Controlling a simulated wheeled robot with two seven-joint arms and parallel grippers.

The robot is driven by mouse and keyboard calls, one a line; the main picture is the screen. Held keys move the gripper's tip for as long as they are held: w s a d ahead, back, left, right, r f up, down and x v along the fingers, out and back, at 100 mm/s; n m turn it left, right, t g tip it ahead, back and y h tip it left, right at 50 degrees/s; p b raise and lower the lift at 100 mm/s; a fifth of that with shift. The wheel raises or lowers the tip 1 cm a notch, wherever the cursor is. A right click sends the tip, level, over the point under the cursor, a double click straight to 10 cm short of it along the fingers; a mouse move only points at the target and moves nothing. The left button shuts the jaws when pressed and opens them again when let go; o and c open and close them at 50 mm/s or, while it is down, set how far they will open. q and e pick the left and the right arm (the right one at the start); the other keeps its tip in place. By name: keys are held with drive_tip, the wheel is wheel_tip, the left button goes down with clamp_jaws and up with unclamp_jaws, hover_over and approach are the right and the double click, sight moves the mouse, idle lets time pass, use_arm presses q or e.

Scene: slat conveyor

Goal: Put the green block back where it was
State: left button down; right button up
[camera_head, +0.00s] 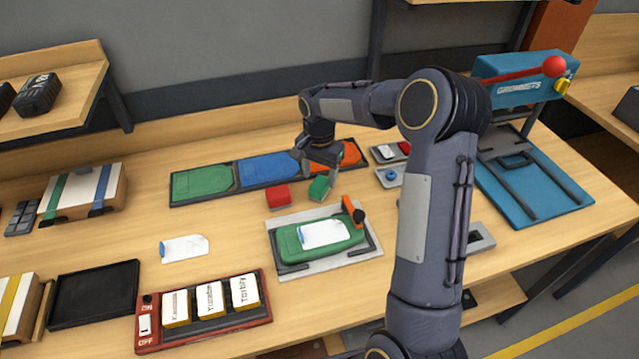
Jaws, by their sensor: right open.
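A small green block (318,190) is on the table, just right of a red block (278,196) and in front of the blue and orange sections of a coloured strip. My right gripper (320,178) points down at the green block, with its jaws open and its fingers close about the block. I cannot tell whether a finger touches it. The gripper hides part of the block's top. My left gripper is not in view.
A plate with a green piece and white label (322,234) lies in front of the blocks. A red switch box (204,312) and black tray (94,295) are at the front left. A blue press (535,188) stands at the right. Bare table lies left of the red block.

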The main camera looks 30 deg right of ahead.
sight(319, 183)
drive_tip(key=s+a+r+n+t, duration=0.15)
drive_tip(key=s+r, duration=0.45)
drive_tip(key=r, duration=0.6)
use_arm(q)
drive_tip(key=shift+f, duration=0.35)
use_arm(e)
drive_tip(key=s+a+f+n+t+y, duration=0.1)
drive_tip(key=s+a+n, duration=0.3)
drive_tip(key=s, duration=0.7)
drive_tip(key=s+a+f+n+t+y, duration=0.1)
drive_tip(key=s+a, duration=0.5)
drive_tip(key=s, duration=0.6)
drive_tip(key=n+t+y, duration=0.1)
drive_tip(key=n+t, duration=0.1)
drive_tip(key=n, duration=0.1)
drive_tip(key=shift+f+n+y, duration=0.15)
drive_tip(key=shift+n+y, duration=0.2)
drive_tip(key=shift+y, duration=0.05)
drive_tip(key=shift+s, duration=0.1)
